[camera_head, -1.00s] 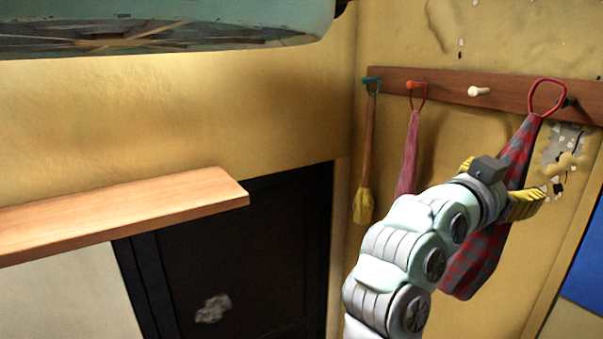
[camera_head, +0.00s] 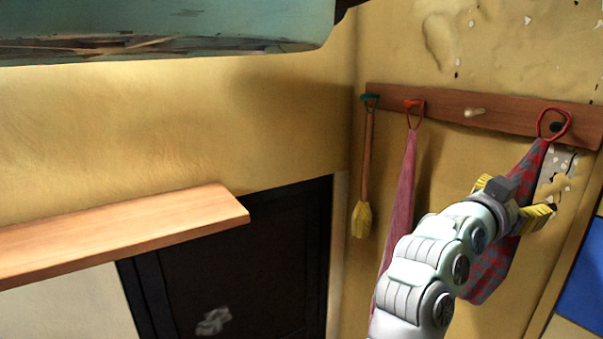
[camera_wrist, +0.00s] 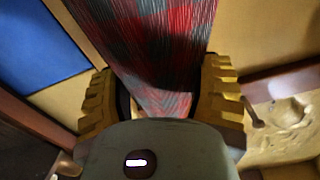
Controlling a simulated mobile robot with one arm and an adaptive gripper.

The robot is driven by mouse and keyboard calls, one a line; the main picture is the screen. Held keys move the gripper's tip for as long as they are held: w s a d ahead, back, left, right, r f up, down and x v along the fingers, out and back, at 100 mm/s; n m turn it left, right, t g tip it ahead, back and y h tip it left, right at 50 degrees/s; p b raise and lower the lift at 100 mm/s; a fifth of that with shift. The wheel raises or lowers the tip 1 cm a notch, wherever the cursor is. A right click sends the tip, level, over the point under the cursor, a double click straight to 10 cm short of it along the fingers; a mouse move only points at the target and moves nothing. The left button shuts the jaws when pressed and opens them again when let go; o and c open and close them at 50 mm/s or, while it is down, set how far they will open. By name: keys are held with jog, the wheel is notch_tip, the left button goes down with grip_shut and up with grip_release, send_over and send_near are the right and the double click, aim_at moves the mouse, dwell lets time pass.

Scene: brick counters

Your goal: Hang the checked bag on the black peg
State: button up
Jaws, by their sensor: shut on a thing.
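The red and grey checked bag (camera_head: 493,268) hangs from my gripper (camera_head: 516,201), whose yellow fingers are shut on its cloth below the loop. The bag's red loop (camera_head: 541,114) stands upright at the right end of the wooden rail. The black peg (camera_head: 557,127) shows inside the loop's outline. I cannot tell whether the loop is around the peg or just in front of it. In the wrist view, the checked cloth (camera_wrist: 165,45) runs between the two fingers of my gripper (camera_wrist: 160,97). My wrist hides part of the bag.
The wooden rail (camera_head: 442,108) also has a pale empty peg (camera_head: 475,112). A yellow brush (camera_head: 362,215) hangs from a teal peg, and a pink cloth (camera_head: 404,185) from an orange one. A wooden shelf (camera_head: 120,230) juts out at left.

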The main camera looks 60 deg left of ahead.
jog(key=shift+w+p, duration=0.45)
jog(key=shift+w, duration=0.4)
jog(key=w+f+b, duration=0.1)
jog(key=b, duration=0.1)
jog(key=shift+w+f+b, duration=0.15)
jog(key=shift+f+b, duration=0.05)
jog(key=shift+b, duration=0.15)
jog(key=o, duration=1.3)
